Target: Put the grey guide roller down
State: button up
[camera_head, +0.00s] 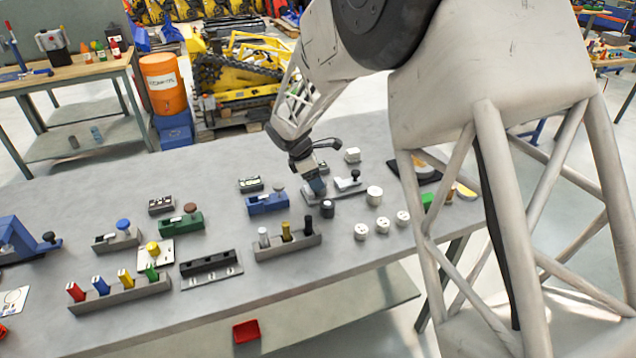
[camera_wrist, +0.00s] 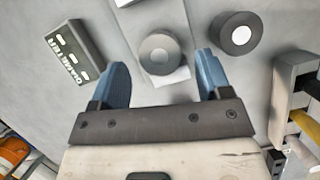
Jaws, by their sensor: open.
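The grey guide roller (camera_wrist: 160,54) shows end-on in the wrist view, a round grey piece with a darker centre. It sits between my two blue fingertips, with a gap on both sides. A white patch shows beside and partly under it, along a pale grey strip. My gripper (camera_wrist: 165,80) is open, pointing down at the bench. In the head view my gripper (camera_head: 317,188) is low over the grey plate (camera_head: 337,192) and mostly hides the roller. I cannot tell the roller's exact seating.
A dark roller with a pale top (camera_wrist: 237,34) stands close by, also visible in the head view (camera_head: 327,209). A labelled dark block (camera_wrist: 75,52) lies on the other side. A peg rack (camera_head: 290,247) stands nearer, and several white cylinders (camera_head: 375,195) are to the right.

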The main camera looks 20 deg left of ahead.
jog(key=v, duration=0.8)
jog(key=shift+r, duration=0.3)
jog(key=shift+s+a, duration=0.1)
dwell(0.5)
jog(key=s+d+r+m+y, duration=0.1)
jog(key=s+d+r+m, duration=0.3)
jog(key=d, duration=0.7)
jog(key=s+d+r+m, duration=0.2)
jog(key=d+r+m, duration=0.25)
jog(key=d, duration=0.75)
jog(key=s+d+r+m+y, duration=0.1)
jog(key=s+d+r+m, duration=0.3)
jog(key=d, duration=0.7)
jog(key=s+d+m+y, duration=0.1)
jog(key=s+d+m, duration=1.1)
jog(key=s+d, duration=0.8)
jog(key=s, duration=0.4)
jog(key=shift+s+d+f, duration=0.15)
jog(key=shift+s+d, duration=0.05)
jog(key=shift+d, duration=0.1)
